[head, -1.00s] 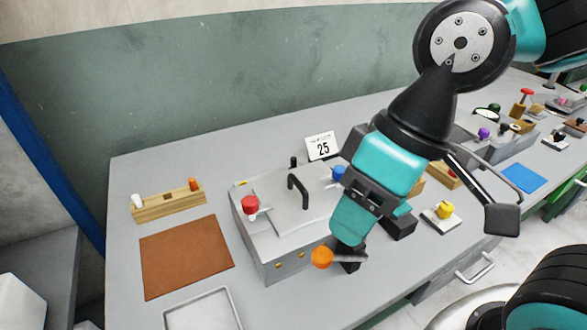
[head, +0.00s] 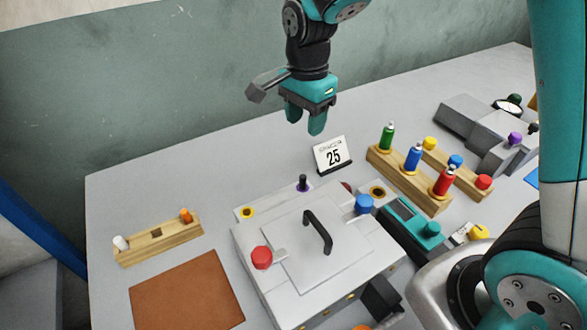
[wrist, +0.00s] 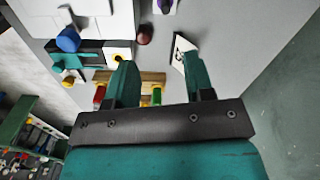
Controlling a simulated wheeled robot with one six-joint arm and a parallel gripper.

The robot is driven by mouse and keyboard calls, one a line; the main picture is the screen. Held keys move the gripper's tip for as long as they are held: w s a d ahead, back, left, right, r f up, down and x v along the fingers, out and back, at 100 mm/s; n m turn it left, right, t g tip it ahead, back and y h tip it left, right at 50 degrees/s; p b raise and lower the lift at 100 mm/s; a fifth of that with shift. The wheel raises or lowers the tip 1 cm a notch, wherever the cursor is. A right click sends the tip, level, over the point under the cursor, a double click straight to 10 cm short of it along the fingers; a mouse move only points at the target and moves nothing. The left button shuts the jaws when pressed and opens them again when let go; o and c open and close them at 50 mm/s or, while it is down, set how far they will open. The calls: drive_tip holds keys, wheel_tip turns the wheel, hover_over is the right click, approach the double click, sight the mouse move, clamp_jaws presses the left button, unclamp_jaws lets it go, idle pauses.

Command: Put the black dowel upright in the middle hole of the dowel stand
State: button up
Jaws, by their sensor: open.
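The dowel stand (head: 135,256) is a wooden block at the left of the table. A white dowel (head: 121,242) stands in its left end and an orange dowel (head: 186,215) in its right end. Its middle hole (head: 156,233) shows dark and empty. A small dark upright peg (head: 303,184), black to purple, stands at the press's back edge; I cannot tell surely that it is the black dowel. My gripper (head: 305,120) is open and empty, raised behind the press near the calendar. Its two fingers (wrist: 160,70) are apart in the wrist view.
The press (head: 290,280) has a lid handle, a red knob and a blue knob. A "25" calendar (head: 332,155) stands behind it. A rack of coloured bottles (head: 425,192) is to the right. A brown mat (head: 187,295) lies in front of the stand.

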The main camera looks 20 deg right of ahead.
drive_tip(key=f, duration=0.2)
drive_tip(key=p, duration=0.3)
hover_over(303, 176)
wheel_tip(303, 176, down, 10)
drive_tip(key=shift+s+a+f, duration=0.15)
drive_tip(key=shift+w+d+f+p, duration=0.1)
drive_tip(key=shift+f+p, duration=0.35)
drive_tip(key=shift+f, duration=0.9)
drive_tip(key=shift+w+d+f+p, duration=0.1)
drive_tip(key=shift+f+p, duration=0.3)
drive_tip(key=shift+f, duration=0.95)
clamp_jaws()
